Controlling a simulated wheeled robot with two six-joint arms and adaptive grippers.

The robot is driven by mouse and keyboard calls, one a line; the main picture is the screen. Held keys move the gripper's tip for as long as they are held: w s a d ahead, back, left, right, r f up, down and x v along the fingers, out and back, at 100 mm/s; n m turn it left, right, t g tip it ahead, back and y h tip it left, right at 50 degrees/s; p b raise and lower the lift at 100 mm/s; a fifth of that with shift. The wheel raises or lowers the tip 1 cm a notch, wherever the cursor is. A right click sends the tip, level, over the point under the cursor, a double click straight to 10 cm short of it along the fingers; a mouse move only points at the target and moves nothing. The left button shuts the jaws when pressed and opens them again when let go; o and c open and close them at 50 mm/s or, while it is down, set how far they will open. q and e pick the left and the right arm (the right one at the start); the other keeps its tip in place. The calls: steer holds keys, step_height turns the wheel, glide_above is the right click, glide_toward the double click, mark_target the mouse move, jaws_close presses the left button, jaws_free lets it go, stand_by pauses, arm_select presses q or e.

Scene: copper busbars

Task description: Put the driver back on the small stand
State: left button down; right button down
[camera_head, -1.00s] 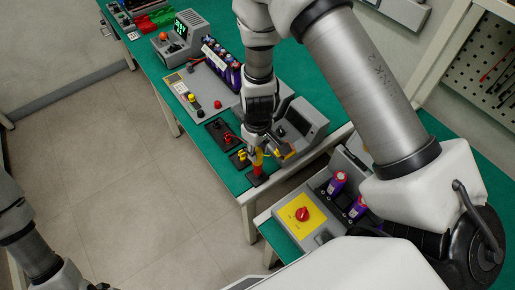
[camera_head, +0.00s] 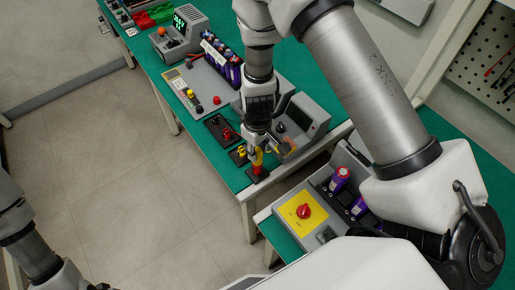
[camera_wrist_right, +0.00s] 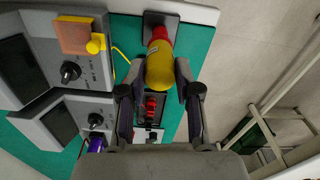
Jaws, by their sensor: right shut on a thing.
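The driver (camera_head: 258,158), yellow with a red part below it, is upright at the table's near corner. It also shows in the right wrist view (camera_wrist_right: 160,68). My right gripper (camera_head: 257,148) is shut on its yellow body, with one finger on each side in the right wrist view (camera_wrist_right: 159,75). The small stand (camera_head: 258,176) is a dark base directly under the red part, partly hidden by it. It shows at the top of the right wrist view (camera_wrist_right: 153,18). I cannot tell whether the driver is fully seated. My left gripper is out of view.
Dark plates with red (camera_head: 221,131) and yellow (camera_head: 239,153) parts lie beside the stand. A grey device with a screen (camera_head: 303,117) stands close to the right gripper. A grey panel with a red knob (camera_head: 304,211) is in front. The floor at left is clear.

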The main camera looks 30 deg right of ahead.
steer(key=c, duration=0.7)
jaws_free()
step_height(320, 180, up, 6)
steer(key=p, duration=0.5)
steer(key=shift+r, duration=0.1)
